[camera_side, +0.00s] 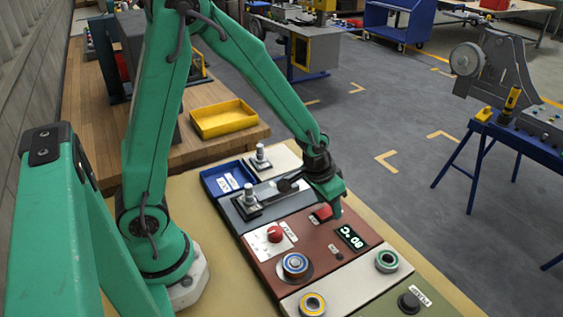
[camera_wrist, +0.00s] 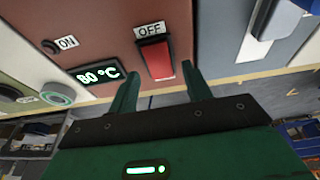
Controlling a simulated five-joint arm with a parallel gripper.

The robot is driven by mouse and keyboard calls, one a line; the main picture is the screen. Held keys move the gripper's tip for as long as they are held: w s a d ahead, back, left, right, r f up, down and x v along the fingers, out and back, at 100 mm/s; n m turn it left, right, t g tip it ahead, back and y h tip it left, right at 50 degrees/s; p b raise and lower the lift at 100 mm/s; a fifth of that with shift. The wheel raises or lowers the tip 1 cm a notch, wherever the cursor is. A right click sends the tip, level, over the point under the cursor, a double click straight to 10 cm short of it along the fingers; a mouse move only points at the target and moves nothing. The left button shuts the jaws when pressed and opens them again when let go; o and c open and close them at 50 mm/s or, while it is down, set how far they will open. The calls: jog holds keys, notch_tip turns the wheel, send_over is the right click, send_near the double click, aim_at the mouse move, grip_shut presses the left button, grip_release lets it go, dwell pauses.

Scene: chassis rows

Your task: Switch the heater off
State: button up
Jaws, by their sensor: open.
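The heater panel is a red-brown plate (camera_side: 305,238) in the row of panels. On it a red switch (camera_wrist: 157,58) sits beneath an OFF label (camera_wrist: 150,29) in the wrist view, and the switch shows in the side view (camera_side: 322,213). A lit display (camera_wrist: 97,73) reads 80 °C. A small dark button (camera_wrist: 49,46) beside it is labelled ON. My gripper (camera_wrist: 160,74) is open and empty, its two fingers either side of the red switch's near end in the wrist view. In the side view my gripper (camera_side: 333,203) is right at the switch; contact cannot be told.
A red knob (camera_side: 275,234) on a white plate and a blue-ringed dial (camera_side: 295,265) sit on neighbouring areas. A yellow bin (camera_side: 222,118) stands behind.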

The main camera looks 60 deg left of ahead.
aim_at(319, 214)
jog(key=v, duration=0.7)
jog(key=shift+r, duration=0.2)
jog(key=shift+s, duration=0.1)
dwell(0.3)
jog(key=s+a+r+t, duration=0.2)
jog(key=s+a+r, duration=0.1)
jog(key=s+r, duration=1)
jog(key=shift+s+a, duration=0.3)
jog(key=shift+s, duration=0.45)
